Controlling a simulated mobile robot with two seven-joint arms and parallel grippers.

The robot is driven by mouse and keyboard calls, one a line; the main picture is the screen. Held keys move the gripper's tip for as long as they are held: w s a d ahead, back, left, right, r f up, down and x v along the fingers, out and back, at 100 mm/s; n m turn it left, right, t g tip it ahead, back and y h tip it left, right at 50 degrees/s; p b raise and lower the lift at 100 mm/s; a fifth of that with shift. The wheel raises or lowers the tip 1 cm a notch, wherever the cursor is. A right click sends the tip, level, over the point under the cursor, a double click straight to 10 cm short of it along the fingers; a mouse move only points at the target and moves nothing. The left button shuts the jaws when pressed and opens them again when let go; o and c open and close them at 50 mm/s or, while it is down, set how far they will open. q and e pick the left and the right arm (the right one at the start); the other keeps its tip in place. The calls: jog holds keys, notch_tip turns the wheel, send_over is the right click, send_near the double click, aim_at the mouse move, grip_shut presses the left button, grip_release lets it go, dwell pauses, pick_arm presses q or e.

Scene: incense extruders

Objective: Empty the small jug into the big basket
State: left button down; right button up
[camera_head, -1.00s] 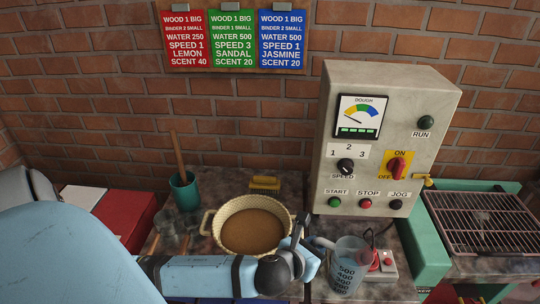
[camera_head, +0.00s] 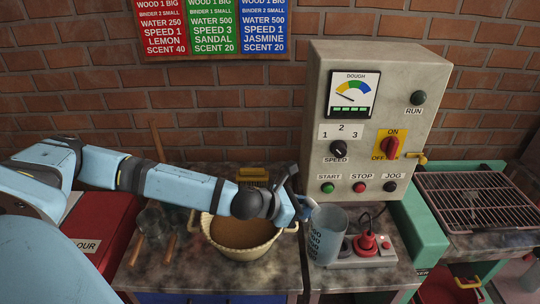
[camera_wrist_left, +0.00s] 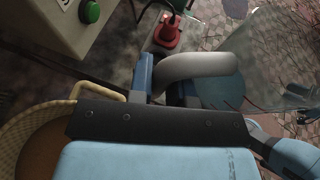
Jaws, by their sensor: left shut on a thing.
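The small jug (camera_head: 326,240) is a translucent grey measuring jug with printed numbers, just right of the basket in the head view. It is about upright, and its contents cannot be made out. My left gripper (camera_head: 303,206) is shut on its handle, which shows as a grey curve in the left wrist view (camera_wrist_left: 205,67). The big basket (camera_head: 208,246) is cream, woven and two-handled, with brown material inside. Its rim also shows at lower left in the wrist view (camera_wrist_left: 22,125). My left forearm crosses over the basket and hides part of it. My right gripper is not in view.
A control box (camera_head: 362,125) stands behind the jug. A red plug (camera_head: 366,242) sits in a power strip right of the jug. Two glass vessels stand left of the basket, and a yellow brush (camera_head: 252,175) lies behind it. A wire rack (camera_head: 478,205) is at right.

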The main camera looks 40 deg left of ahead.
aim_at(314, 202)
pick_arm(q)
jog(key=shift+w+d+r+m+g+h, duration=0.25)
jog(key=shift+r+m+g+h, duration=0.1)
jog(key=shift+r+m+h, duration=0.15)
jog(key=shift+w+d+r+m+g+h, duration=0.2)
jog(key=shift+r+m+g+h, duration=0.15)
jog(key=shift+r+m+h, duration=0.15)
jog(key=shift+s+d+r+m+g+h, duration=0.1)
jog(key=shift+d+r+m+g+h, duration=0.15)
jog(key=shift+m+g+h, duration=0.35)
jog(key=shift+s+d+r+m+g+h, duration=0.15)
jog(key=shift+m+g+h, duration=0.25)
jog(key=shift+m+g, duration=0.4)
jog(key=shift+w, duration=0.1)
